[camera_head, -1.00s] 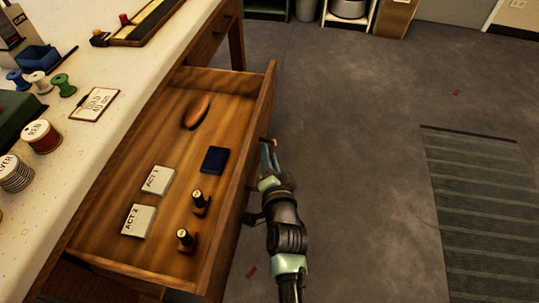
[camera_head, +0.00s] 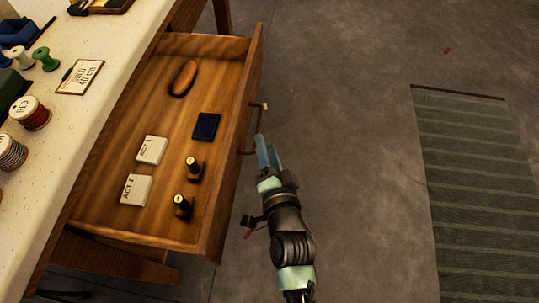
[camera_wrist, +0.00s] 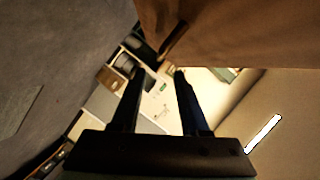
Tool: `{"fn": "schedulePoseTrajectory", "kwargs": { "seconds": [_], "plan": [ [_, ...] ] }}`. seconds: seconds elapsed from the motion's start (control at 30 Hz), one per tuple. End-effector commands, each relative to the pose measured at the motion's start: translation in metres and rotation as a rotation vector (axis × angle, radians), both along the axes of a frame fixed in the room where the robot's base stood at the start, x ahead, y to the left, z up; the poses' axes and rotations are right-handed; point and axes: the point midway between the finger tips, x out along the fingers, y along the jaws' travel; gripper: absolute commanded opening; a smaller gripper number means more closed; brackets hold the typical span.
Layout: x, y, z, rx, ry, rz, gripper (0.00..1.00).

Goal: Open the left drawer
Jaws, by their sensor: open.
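A wooden drawer (camera_head: 232,150) stands pulled out from the table in the head view. Its handle (camera_head: 257,128) is a bar on the outer face of the drawer front. My gripper (camera_head: 266,153) is just outside the drawer front, beside the handle. In the wrist view, the two dark fingers of my gripper (camera_wrist: 158,90) are spread apart with nothing seen between them. The drawer holds two white cards, a dark blue square box (camera_head: 206,127), two small dark bottles and a brown oval object (camera_head: 184,78).
The pale tabletop (camera_head: 85,118) at the left carries thread spools, a gold label card (camera_head: 80,76) and a red spool (camera_head: 30,113). Grey floor (camera_head: 340,130) lies open to the right of my arm, with a striped mat (camera_head: 470,180) farther right.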

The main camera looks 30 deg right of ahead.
Motion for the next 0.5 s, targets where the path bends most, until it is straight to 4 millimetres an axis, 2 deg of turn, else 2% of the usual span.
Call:
{"fn": "schedulePoseTrajectory", "kwargs": {
  "seconds": [0.03, 0.2, 0.5],
  "plan": [
    [-0.009, 0.002, 0.002, 0.000, 0.002, 0.000, 0.45],
    [-0.025, 0.007, 0.005, -0.001, 0.002, 0.001, 0.45],
    [-0.031, 0.008, 0.007, 0.000, -0.001, 0.001, 0.45]
  ]
}}
